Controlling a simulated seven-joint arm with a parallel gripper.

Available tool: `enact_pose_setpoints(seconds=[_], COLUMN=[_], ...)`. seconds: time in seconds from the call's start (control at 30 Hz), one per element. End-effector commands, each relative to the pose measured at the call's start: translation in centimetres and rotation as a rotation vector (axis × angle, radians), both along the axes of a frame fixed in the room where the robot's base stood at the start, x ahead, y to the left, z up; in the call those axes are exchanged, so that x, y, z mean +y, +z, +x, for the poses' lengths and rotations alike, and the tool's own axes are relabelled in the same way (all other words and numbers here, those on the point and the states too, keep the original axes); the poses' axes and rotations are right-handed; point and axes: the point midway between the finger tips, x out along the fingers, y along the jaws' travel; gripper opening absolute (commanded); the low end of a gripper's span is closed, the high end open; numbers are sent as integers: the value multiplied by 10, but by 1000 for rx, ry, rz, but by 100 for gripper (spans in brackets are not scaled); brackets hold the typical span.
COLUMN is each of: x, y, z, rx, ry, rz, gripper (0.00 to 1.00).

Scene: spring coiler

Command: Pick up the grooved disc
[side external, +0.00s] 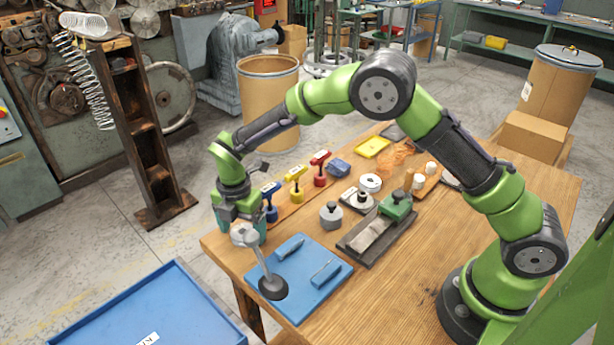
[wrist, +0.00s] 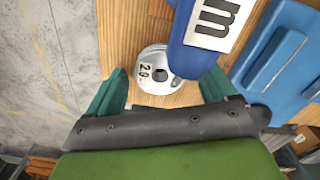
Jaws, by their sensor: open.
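In the side view my gripper (side external: 240,226) is open at the table's left edge, pointing down. A silver lamp-like head (side external: 245,236) stands in front of it and the disc cannot be told there.
A blue mat (side external: 317,290) with two blue parts lies in front. Blue (side external: 269,201), yellow (side external: 296,184) and red (side external: 319,168) upright tools stand behind. A grey knobbed weight (side external: 331,215) and a green-topped fixture (side external: 385,222) are to the right.

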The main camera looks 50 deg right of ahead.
Motion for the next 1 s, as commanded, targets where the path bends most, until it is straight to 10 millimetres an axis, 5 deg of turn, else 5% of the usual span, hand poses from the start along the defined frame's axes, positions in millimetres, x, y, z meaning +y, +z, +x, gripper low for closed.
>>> enact_pose_setpoints(seconds=[0.1, 0.6, 1.0], x=[0, 0, 0], y=[0, 1, 9], z=[0, 0, 1], rx=[0, 0, -2], ry=[0, 0, -1], rz=[0, 0, 2], gripper=[85, 9, 9])
